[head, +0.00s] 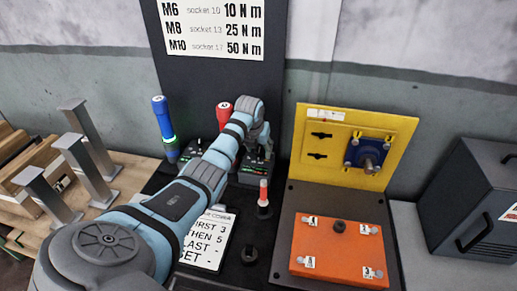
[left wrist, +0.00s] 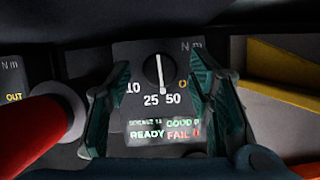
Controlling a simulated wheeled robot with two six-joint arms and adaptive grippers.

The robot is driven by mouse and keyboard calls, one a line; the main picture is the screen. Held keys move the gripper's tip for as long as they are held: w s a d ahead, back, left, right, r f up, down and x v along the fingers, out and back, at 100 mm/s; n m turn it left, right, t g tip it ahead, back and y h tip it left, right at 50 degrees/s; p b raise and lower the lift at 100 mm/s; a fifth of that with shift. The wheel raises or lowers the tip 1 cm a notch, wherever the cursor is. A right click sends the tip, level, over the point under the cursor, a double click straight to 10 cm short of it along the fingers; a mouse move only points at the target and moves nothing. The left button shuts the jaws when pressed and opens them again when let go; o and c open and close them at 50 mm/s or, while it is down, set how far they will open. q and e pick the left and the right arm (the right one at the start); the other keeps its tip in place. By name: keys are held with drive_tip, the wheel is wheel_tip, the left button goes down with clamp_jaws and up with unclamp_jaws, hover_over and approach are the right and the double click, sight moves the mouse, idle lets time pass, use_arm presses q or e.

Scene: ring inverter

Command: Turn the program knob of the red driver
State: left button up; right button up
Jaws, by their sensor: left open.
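The red driver (head: 224,112) stands upright at the back, partly behind my left arm. The program knob (left wrist: 152,70) is a dark round dial in the left wrist view. Its white line runs nearly upright, with its lower end between 25 and 50. I cannot tell which end is the pointer. My left gripper (left wrist: 160,75) is open, with a teal-padded finger on each side of the knob. I cannot tell whether either finger touches it. In the head view the fingers are mostly hidden by my arm. My right gripper is not in view.
A small display (left wrist: 165,131) below the dial reads READY, GOOD and FAIL. A blue driver (head: 160,120) stands left. A red-topped upright tool (head: 263,194) stands in front of the box. An orange plate (head: 330,268) and a yellow panel (head: 341,125) are at right.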

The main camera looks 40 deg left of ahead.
use_arm(q)
drive_tip(key=shift+s+r, duration=0.1)
drive_tip(key=shift+s, duration=0.05)
drive_tip(key=shift+c, duration=2.3)
clamp_jaws()
drive_tip(key=shift+a+m+h+b, duration=0.15)
drive_tip(key=shift+m+h+b, duration=0.2)
drive_tip(key=shift+m, duration=0.85)
drive_tip(key=shift+m+t+h+b, duration=0.25)
drive_tip(key=shift+m+t+b, duration=0.1)
drive_tip(key=shift+m, duration=0.75)
drive_tip(key=shift+h, duration=0.3)
drive_tip(key=shift+o, duration=0.6)
unclamp_jaws()
drive_tip(key=o, duration=0.3)
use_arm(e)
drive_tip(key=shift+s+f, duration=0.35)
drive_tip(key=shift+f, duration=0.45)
